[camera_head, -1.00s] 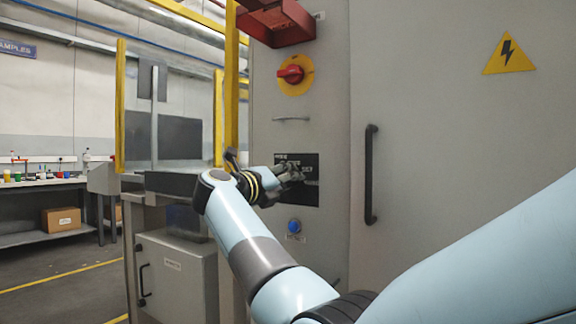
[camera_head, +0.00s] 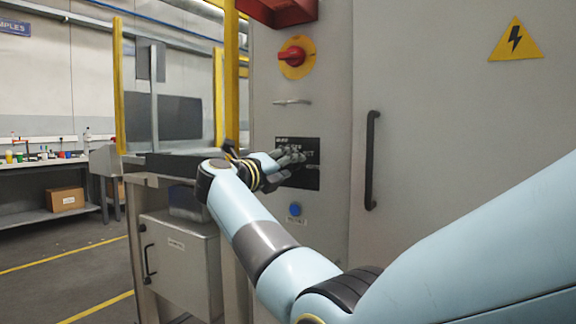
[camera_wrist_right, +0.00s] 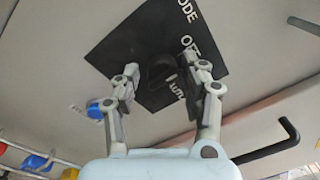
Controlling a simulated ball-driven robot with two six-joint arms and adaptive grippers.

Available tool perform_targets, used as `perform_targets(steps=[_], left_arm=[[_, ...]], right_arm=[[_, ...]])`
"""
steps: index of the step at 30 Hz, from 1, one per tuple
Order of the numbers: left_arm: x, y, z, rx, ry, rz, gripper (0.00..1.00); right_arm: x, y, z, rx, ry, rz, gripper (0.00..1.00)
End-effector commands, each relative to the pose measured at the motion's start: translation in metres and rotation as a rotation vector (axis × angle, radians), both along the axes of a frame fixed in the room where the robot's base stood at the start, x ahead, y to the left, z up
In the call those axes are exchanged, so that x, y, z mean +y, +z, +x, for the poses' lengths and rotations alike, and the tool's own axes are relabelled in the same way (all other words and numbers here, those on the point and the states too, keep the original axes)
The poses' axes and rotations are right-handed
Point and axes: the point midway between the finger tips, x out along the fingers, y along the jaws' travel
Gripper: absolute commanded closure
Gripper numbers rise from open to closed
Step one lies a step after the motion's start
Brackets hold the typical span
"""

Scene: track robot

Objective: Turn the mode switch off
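The mode switch is a dark knob (camera_wrist_right: 161,68) on a black plate (camera_head: 311,184). In the right wrist view the plate (camera_wrist_right: 130,40) carries white lettering that includes "OFF", and a pale mark shows on the knob. My right gripper (camera_head: 297,157) is at the plate in the head view and hides the knob there. In the right wrist view my right gripper (camera_wrist_right: 167,72) is open, with its fingertips apart on either side of the knob. I cannot tell whether they touch it. My left gripper is not in view.
A red rotary switch on a yellow disc (camera_head: 296,57) and a small handle (camera_head: 292,102) are above the plate. A blue button (camera_head: 295,209) is below it. A black door handle (camera_head: 371,160) stands to the right. A yellow post (camera_head: 231,80) rises at the cabinet's left.

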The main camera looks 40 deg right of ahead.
Motion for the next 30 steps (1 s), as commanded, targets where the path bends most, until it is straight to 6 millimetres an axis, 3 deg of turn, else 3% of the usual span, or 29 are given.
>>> perform_targets(steps=[11, 21, 30], left_arm=[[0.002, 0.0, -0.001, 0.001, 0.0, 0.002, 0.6], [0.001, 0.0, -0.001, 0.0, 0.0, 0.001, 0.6], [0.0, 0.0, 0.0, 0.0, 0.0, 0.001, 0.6]], right_arm=[[0.004, 0.001, -0.001, -0.003, 0.0, 0.0, 0.45], [0.056, -0.002, -0.02, -0.003, 0.003, 0.003, 0.45], [0.071, -0.002, -0.026, -0.002, 0.0, -0.001, 0.45]])
